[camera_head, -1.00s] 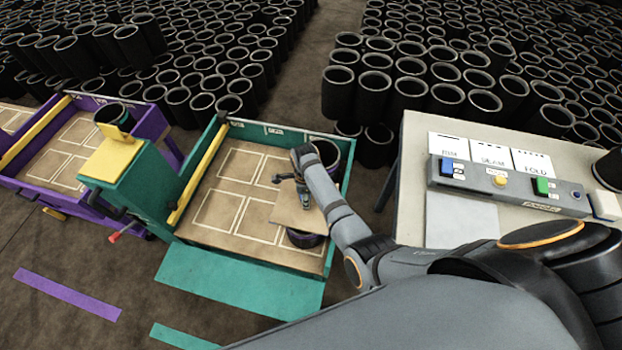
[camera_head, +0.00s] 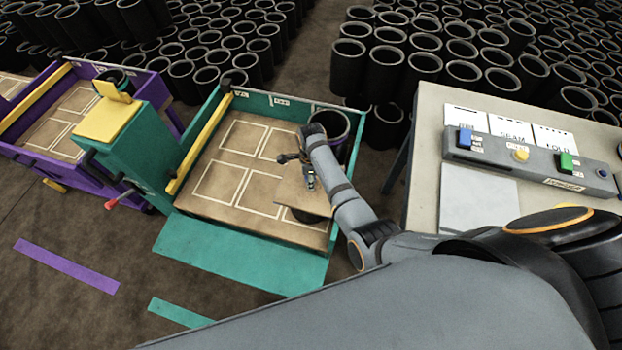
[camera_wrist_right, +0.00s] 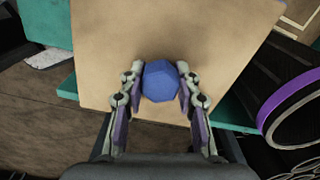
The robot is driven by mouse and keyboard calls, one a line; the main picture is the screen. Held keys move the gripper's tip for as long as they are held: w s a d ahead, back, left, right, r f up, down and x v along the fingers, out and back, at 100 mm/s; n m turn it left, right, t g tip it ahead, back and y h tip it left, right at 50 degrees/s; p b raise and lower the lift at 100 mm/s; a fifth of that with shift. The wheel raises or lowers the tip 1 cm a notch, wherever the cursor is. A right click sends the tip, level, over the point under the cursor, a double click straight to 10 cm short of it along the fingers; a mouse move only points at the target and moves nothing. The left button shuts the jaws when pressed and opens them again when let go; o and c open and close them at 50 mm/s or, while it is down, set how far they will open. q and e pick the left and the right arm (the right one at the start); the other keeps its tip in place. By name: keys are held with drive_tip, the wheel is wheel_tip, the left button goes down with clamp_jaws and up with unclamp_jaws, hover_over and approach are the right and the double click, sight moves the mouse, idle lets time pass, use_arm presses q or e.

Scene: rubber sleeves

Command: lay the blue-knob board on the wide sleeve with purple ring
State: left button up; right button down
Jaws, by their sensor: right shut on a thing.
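The tan square board (camera_head: 318,203) with its blue knob (camera_wrist_right: 160,82) is in my right gripper (camera_wrist_right: 160,90). The gripper's fingers are shut on the knob from both sides. In the head view my right gripper (camera_head: 309,182) is over the right part of the teal cart, with the board below it. A dark wide sleeve with a purple ring (camera_wrist_right: 290,97) shows at the right of the wrist view, beside the board's edge. In the head view a dark sleeve (camera_head: 330,122) stands in the cart's far right corner. Another dark rim is mostly hidden by the board; I cannot tell whether they touch.
The teal cart (camera_head: 206,248) has a floor with white outlined squares, clear at left. A purple cart (camera_head: 125,178) stands to its left. A table (camera_head: 430,110) with a button panel (camera_head: 530,160) is at right. Many black sleeves fill the back.

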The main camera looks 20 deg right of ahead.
drive_tip(key=shift+r, duration=0.1)
drive_tip(key=shift+f, duration=0.6)
drive_tip(key=c, duration=0.9)
unclamp_jaws()
drive_tip(key=shift+o, duration=0.2)
wheel_tip(320, 180, up, 8)
drive_tip(key=shift+f, duration=0.25)
